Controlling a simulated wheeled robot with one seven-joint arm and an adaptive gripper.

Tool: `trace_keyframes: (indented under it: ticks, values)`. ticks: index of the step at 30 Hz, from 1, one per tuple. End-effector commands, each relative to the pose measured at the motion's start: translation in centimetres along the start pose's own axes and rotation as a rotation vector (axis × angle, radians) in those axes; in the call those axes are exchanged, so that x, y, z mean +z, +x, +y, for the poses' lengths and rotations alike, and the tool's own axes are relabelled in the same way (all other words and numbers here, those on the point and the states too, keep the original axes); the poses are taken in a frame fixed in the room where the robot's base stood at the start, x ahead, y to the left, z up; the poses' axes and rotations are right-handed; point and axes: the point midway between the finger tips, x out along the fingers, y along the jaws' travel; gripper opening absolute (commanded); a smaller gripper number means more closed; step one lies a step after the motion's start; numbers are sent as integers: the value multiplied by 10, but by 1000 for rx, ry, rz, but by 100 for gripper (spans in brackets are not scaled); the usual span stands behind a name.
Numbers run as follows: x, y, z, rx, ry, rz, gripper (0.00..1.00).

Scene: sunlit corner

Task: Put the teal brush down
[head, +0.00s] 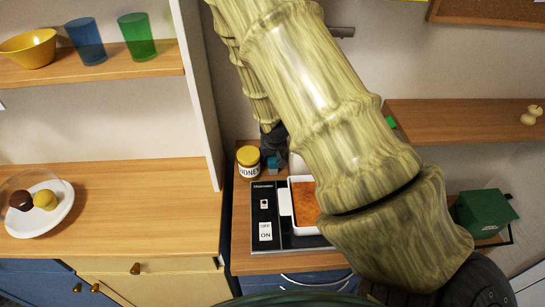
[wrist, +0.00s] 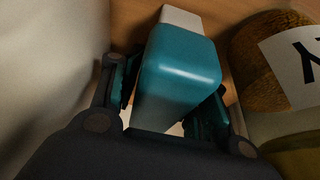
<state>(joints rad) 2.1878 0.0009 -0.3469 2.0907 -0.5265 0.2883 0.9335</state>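The teal brush (wrist: 180,75) fills the middle of the wrist view, a teal block with a pale end (wrist: 180,17) near a wooden surface. My gripper (wrist: 168,102) has a finger on each side of it and looks shut on it. In the head view my gripper (head: 271,150) is low beside the honey jar, and a small teal part of the brush (head: 271,163) shows below it. My arm hides much of that area. Whether the brush touches the wood is not clear.
The honey jar (head: 249,162) stands close beside the brush; it also shows in the wrist view (wrist: 273,62). A black switch panel (head: 264,205) and a white tray with orange contents (head: 289,207) lie in front. A pale wall is close on the other side.

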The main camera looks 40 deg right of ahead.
Motion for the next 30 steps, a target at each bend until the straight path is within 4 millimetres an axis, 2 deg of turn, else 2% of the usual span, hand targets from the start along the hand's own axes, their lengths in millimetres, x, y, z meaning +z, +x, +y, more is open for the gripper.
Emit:
trace_keyframes:
  ticks: [9, 16, 30]
  values:
    - [6, 2, 1, 4, 0, -9, 43]
    - [2, -8, 1, 3, 1, -7, 43]
    - [-1, -55, 0, 1, 1, -2, 43]
